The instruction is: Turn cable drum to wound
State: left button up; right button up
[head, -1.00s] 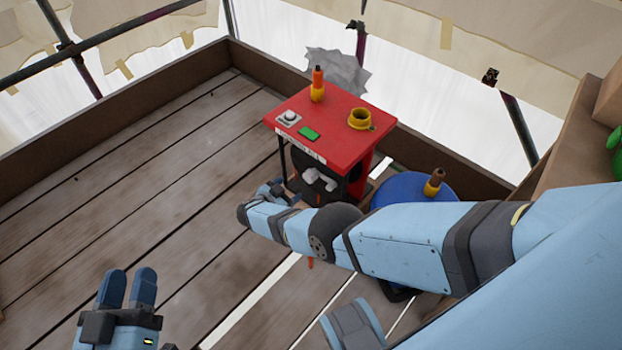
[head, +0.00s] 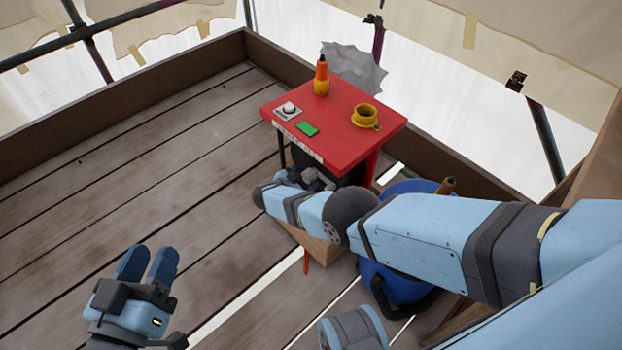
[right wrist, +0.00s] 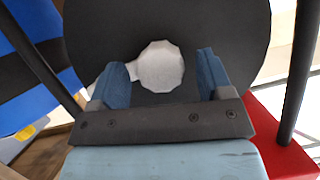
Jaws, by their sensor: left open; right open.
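The cable drum shows in the right wrist view as a large black disc (right wrist: 225,40) with a pale faceted hub (right wrist: 160,65) at its middle. In the head view, the drum is mostly hidden in the dark space under the red stand top (head: 340,115). My right gripper (right wrist: 163,72) is open, with its blue fingers on either side of the hub. I cannot tell whether they touch it. In the head view, my own arm partly covers that gripper. My left gripper (head: 148,265) is open and empty above the planks at the lower left.
On the stand top are an orange and yellow bottle (head: 321,78), a yellow ring (head: 366,115), a white button (head: 288,109) and a green block (head: 308,129). A blue bucket (head: 395,285) stands right of the stand. Bare planks (head: 130,165) lie to the left.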

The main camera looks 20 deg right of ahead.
pick_arm(q)
jog(key=shift+d+f, duration=0.25)
jog(key=shift+f, duration=0.05)
pick_arm(e)
jog(key=shift+w+d+f, duration=0.1)
jog(key=shift+w+d, duration=0.05)
jog(key=shift+d, duration=0.1)
